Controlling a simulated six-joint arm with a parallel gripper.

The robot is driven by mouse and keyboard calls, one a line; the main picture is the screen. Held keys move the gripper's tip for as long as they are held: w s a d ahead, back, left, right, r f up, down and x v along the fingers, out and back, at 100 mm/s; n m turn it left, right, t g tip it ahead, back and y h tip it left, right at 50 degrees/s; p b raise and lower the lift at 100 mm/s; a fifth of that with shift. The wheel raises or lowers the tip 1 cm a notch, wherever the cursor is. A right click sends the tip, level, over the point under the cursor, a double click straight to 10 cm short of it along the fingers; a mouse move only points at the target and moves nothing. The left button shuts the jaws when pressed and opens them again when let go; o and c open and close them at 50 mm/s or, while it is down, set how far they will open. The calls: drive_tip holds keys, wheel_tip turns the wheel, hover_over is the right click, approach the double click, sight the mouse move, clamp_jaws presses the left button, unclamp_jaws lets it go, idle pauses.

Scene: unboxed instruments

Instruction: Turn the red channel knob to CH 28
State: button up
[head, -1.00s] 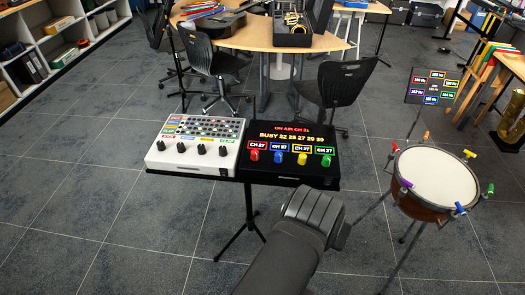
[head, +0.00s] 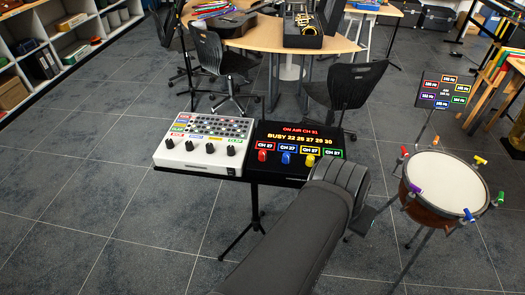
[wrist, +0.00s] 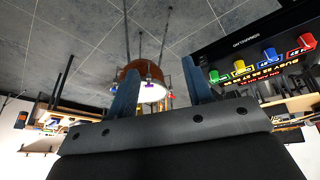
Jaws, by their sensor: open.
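The black transmitter box (head: 262,172) carries a lit display (head: 300,134) reading ON AIR CH 31 and BUSY 22 26 27 29 30. The red knob (head: 262,155) is at the left of its row, under a label (head: 265,146) reading CH 27. It also shows in the wrist view (wrist: 305,41), at the far right. My gripper (wrist: 160,75) is open and empty, its two blue fingers apart from the knobs. In the head view my gripper (head: 340,186) is at the box's front right, hiding the green knob; its fingertips are hard to make out there.
The blue knob (head: 286,158) and yellow knob (head: 310,161) stand right of the red one. The green knob (wrist: 213,76) shows in the wrist view. A white mixer (head: 195,160) adjoins the box on the left. A drum (head: 442,185) stands to the right.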

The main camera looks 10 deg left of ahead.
drive_tip(key=w+d+g, duration=0.3)
drive_tip(key=w+d, duration=0.2)
drive_tip(key=d, duration=0.1)
wheel_tip(320, 180, up, 3)
drive_tip(key=n+y, duration=0.2)
drive_tip(key=n, duration=0.8)
hover_over(262, 152)
wheel_tip(262, 152, down, 16)
drive_tip(key=c, duration=1)
